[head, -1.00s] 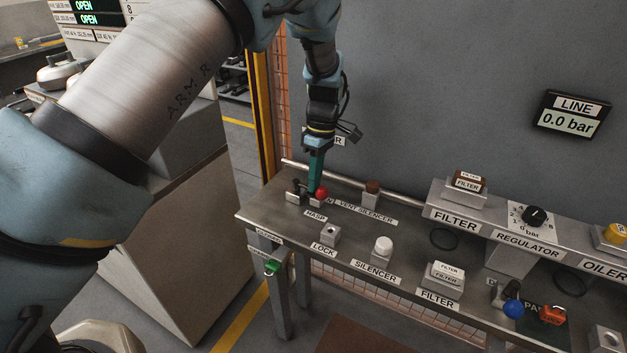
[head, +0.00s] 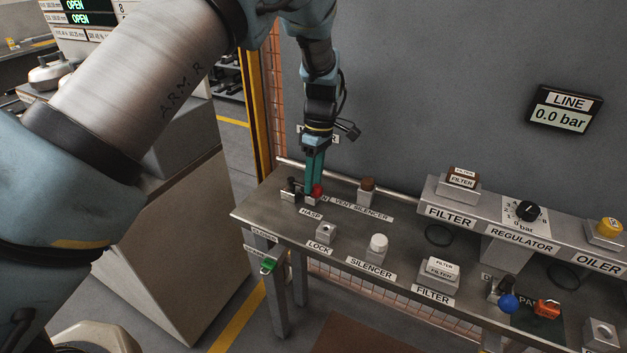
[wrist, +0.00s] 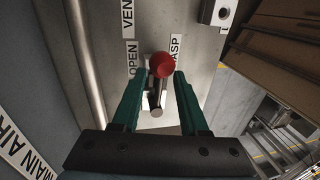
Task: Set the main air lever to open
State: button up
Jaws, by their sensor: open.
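The main air lever (wrist: 156,82) is a dark bar with a red ball knob (wrist: 162,65), on a small metal block. In the head view the red knob (head: 317,190) shows at the left end of the bench, just below my gripper (head: 312,192). In the wrist view my gripper (wrist: 160,75) is open, its two green fingers on either side of the lever with gaps showing. An OPEN label lies left of the knob and a partly hidden label ending in ASP lies right of it. The fingers partly hide the lever's base in the head view.
A brown-topped vent silencer (head: 367,190) stands right of the lever. The lock block (head: 326,232) and white-capped silencer (head: 377,247) stand nearer the front edge. A pipe (wrist: 85,60) runs behind the lever along the wall. The line display (head: 565,110) reads 0.0 bar.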

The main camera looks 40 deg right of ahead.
notch_tip(320, 180, up, 10)
jog(key=d+b, duration=0.2)
jog(key=shift+w+r+b, duration=0.15)
jog(key=shift+w+b, duration=0.2)
jog(key=w+a+r+m+h, duration=0.1)
jog(key=w+a, duration=0.6)
jog(key=a, duration=0.5)
jog(key=w+a+r+m+h, duration=0.1)
jog(key=w+a, duration=0.6)
jog(key=a, duration=0.6)
jog(key=s+a+m+t, duration=0.1)
jog(key=s+a, duration=0.3)
jog(key=a, duration=0.8)
jog(key=s+a+f+m+t, duration=0.1)
jog(key=s+a, duration=0.3)
jog(key=a, duration=0.9)
jog(key=shift+m, duration=0.7)
jog(key=shift+s, duration=0.1)
